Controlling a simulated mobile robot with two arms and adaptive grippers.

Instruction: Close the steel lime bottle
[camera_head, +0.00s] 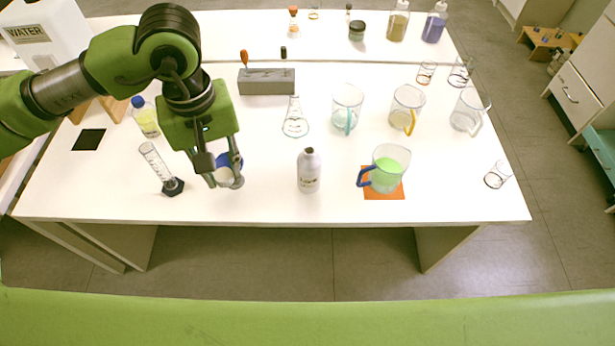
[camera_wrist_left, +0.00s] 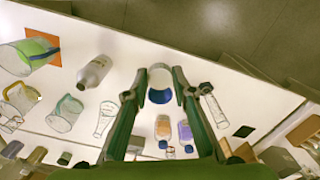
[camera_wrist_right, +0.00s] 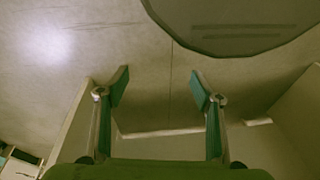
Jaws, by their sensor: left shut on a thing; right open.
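The steel bottle (camera_head: 308,172) stands upright near the front middle of the table, grey with a narrow neck and a small label. It also shows in the left wrist view (camera_wrist_left: 92,73). I cannot tell whether its mouth is covered. My left gripper (camera_head: 224,176) is left of it, fingers pointing down, shut around a whitish container with a blue top (camera_wrist_left: 160,84). The fingers partly hide this container, and I cannot tell if it touches the table. A small black piece (camera_head: 283,52) is at the back edge. My right gripper (camera_wrist_right: 160,90) is open and empty, away from the table.
A blue-handled jug of green liquid (camera_head: 388,168) stands on an orange mat (camera_head: 383,195) right of the bottle. A conical flask (camera_head: 295,120) stands behind the bottle. A graduated cylinder (camera_head: 160,168) is left of my left gripper. Table between gripper and bottle is clear.

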